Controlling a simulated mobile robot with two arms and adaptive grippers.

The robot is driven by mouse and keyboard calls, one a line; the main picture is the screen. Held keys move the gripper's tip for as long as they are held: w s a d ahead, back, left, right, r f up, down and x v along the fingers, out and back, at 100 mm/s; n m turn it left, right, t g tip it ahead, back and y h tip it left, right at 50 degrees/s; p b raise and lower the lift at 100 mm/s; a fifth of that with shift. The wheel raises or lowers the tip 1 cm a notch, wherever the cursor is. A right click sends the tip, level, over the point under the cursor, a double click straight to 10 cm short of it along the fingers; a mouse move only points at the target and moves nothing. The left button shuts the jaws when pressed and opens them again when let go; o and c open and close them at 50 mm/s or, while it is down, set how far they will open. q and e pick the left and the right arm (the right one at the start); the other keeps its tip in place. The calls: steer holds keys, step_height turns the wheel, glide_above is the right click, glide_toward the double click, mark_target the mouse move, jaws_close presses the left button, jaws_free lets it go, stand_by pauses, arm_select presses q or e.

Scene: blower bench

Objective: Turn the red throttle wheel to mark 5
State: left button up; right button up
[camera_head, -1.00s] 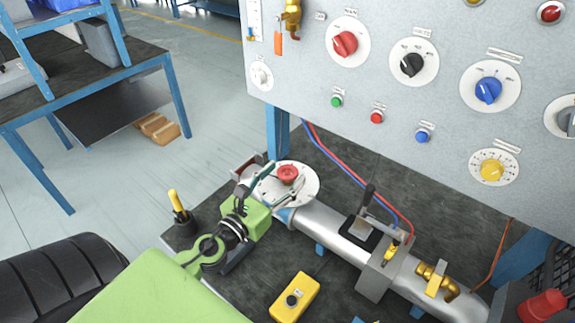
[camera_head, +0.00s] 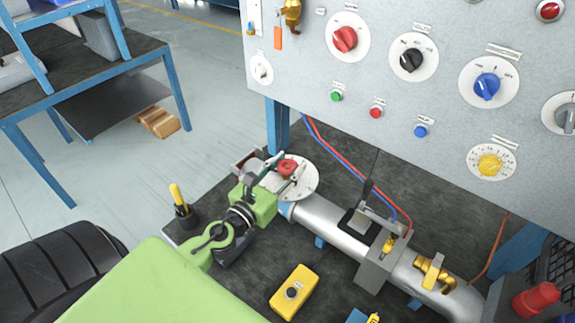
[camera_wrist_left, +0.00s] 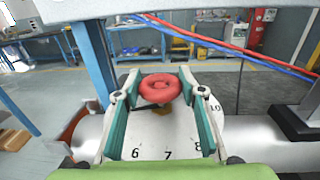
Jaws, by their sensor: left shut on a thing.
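The red throttle wheel (camera_head: 288,167) stands over a white round dial plate (camera_head: 308,184) at the left end of the silver pipe. My left gripper (camera_head: 283,169) reaches it from the front left and is shut on the wheel. In the left wrist view the wheel (camera_wrist_left: 160,88) sits between the two teal-lined fingers. The dial plate there (camera_wrist_left: 150,140) shows 6, 7, 8 and 10; mark 5 is not readable. A small brownish-yellow part shows under the wheel, but I cannot tell which mark it points to. My right gripper is not in view.
A blue post (camera_head: 277,125) and red and blue hoses (camera_head: 345,165) rise behind the dial. The knob panel (camera_head: 380,60) stands beyond. A lever (camera_head: 366,195) is on the pipe to the right.

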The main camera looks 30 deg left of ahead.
arm_select(q)
steer(key=shift+r+n+y+p, duration=0.2)
steer(key=shift+n+y+p, duration=0.65)
steer(key=shift+y, duration=0.25)
steer(key=shift+n+g+y+p, duration=0.35)
steer(key=shift+n+y, duration=0.2)
steer(key=shift+y, duration=0.55)
steer(key=shift+f+n+y, duration=0.1)
steer(key=shift+n+y, duration=0.5)
steer(key=shift+y, duration=0.3)
steer(key=shift+n+g+y+p, duration=0.3)
steer(key=shift+n+g+y, duration=0.5)
steer(key=shift+y, duration=0.3)
steer(key=o, duration=1.1)
